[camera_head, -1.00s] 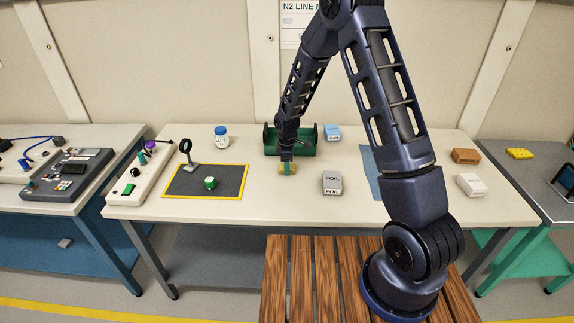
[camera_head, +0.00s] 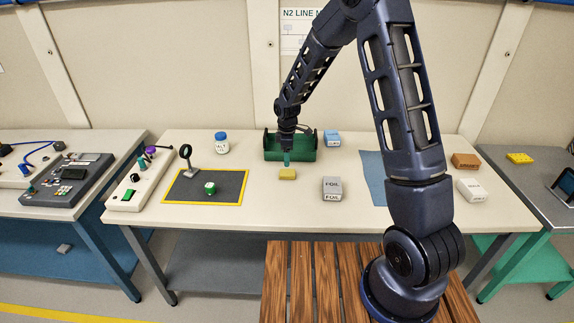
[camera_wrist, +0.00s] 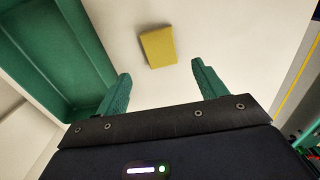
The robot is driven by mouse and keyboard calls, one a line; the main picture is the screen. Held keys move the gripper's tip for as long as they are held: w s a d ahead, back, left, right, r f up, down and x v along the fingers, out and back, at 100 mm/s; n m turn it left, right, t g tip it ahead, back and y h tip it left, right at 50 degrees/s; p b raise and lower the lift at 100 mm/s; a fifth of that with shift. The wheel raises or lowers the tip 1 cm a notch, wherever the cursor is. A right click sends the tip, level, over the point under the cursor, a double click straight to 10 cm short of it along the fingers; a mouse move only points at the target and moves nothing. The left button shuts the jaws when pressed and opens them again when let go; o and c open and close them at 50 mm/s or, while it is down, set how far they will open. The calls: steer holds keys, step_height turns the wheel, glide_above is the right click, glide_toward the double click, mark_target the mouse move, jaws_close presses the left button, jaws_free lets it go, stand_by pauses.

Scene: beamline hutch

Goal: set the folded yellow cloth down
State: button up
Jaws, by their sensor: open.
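The folded yellow cloth (camera_head: 288,174) lies flat on the cream table, just in front of the green bin. It also shows in the wrist view (camera_wrist: 158,46), beyond my fingertips and apart from them. My gripper (camera_head: 287,158) is above and behind the cloth, close to the bin's front. In the wrist view its two green fingers (camera_wrist: 160,82) are spread wide with nothing between them.
The green bin (camera_head: 309,155) stands behind the cloth. Bare table surrounds the cloth.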

steer(key=s+d+r+m+t, duration=0.1)
steer(key=s+d+r+m, duration=0.35)
steer(key=d+r, duration=0.6)
steer(key=s+d+r+m+t, duration=0.1)
steer(key=s+d+r+m, duration=0.35)
steer(key=d+r, duration=0.65)
steer(key=s+d+r+m+t, duration=0.1)
steer(key=s+d+r+m, duration=0.2)
steer(key=s, duration=0.4)
steer(key=s+d+r+m, duration=0.3)
steer(key=s, duration=0.3)
steer(key=s+d+r+m+t, duration=0.1)
steer(key=s+d+r+m, duration=0.2)
steer(key=s, duration=0.4)
steer(key=shift+s+d+r+t, duration=0.2)
steer(key=shift+s+d+t, duration=0.05)
steer(key=shift+s+t, duration=0.05)
